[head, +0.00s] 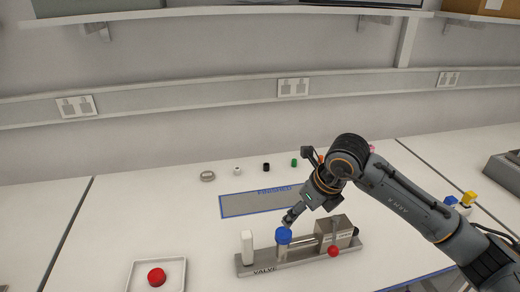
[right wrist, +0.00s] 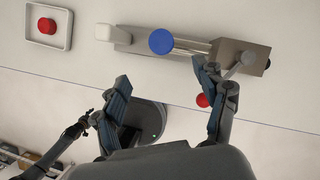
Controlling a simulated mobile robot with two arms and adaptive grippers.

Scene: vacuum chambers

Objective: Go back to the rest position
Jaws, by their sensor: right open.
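My right gripper (head: 292,216) is above the valve assembly in the head view, close over its blue knob (head: 283,236). In the right wrist view its fingers (right wrist: 166,92) are spread apart with nothing between them. The blue knob (right wrist: 161,41) lies beyond the fingertips there, apart from them. The assembly has a grey base (head: 262,269) marked VALVE, a white post (head: 247,247), a metal block (head: 340,229) and a red ball (head: 334,251). I cannot make out my left gripper.
A white tray (head: 136,264) with a red button (head: 156,277) stands left of the valve. A grey mat marked FINISHED (head: 245,205) lies behind it. Small parts, including a ring (head: 207,176) and a green one (head: 295,162), stand farther back. The left table area is clear.

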